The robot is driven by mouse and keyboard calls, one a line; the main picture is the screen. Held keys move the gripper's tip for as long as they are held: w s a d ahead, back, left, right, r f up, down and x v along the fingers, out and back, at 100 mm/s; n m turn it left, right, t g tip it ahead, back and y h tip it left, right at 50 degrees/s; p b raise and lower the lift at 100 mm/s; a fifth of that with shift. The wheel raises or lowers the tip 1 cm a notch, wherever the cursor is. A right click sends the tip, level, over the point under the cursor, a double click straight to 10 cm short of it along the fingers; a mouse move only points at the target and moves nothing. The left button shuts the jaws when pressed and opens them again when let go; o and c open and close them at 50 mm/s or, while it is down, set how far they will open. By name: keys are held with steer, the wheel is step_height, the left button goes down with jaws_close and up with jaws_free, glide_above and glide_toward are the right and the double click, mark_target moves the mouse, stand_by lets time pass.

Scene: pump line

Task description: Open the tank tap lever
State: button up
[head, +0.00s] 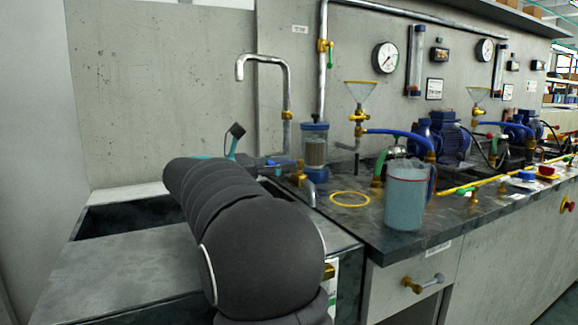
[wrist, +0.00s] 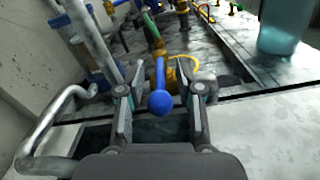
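A blue lever with a round ball end (wrist: 160,102) points towards my wrist camera from a brass tap body (wrist: 183,70). My gripper (wrist: 161,112) is open, with one finger on each side of the lever's ball end. Gaps show between the ball and both fingers, so no grip is visible. The brass tap (head: 302,181) with a grey down-turned spout shows just right of my arm, at the counter's edge by the sink.
A bent metal pipe (wrist: 42,135) stands close on the left in the wrist view. A dark sink opening (head: 125,217) lies left of my arm. A bluish jug (head: 404,200) and a yellow ring (head: 350,193) are on the counter. A clear filter cylinder (head: 315,148) stands behind the tap.

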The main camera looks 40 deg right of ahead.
steer(key=shift+x, duration=1.1)
jaws_close()
